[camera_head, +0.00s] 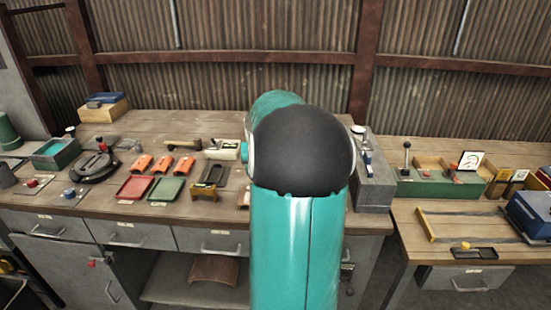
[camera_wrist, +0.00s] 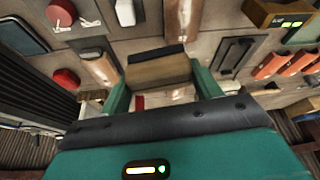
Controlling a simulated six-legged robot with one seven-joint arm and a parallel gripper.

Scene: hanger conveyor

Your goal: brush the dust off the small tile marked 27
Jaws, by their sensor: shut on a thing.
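My gripper (camera_wrist: 160,84) shows in the wrist view with its two green fingers on either side of a wooden block with a dark strip along one edge, which looks like a brush (camera_wrist: 158,71). The fingers are closed on it. In the head view my arm hides the gripper and the held brush. No number 27 can be read in either view. Several small orange tile-like pieces (camera_head: 165,163) lie on the left bench; similar orange pieces (camera_wrist: 270,66) show at the right of the wrist view. Which piece is the marked tile, and where its dust lies, I cannot tell.
The left bench (camera_head: 170,122) carries a red tray (camera_head: 134,187), a green tray (camera_head: 167,190), a black round device (camera_head: 93,168) and a teal box (camera_head: 55,152). A right bench (camera_head: 420,240) holds a green box (camera_head: 438,182). The left bench's back strip is mostly clear.

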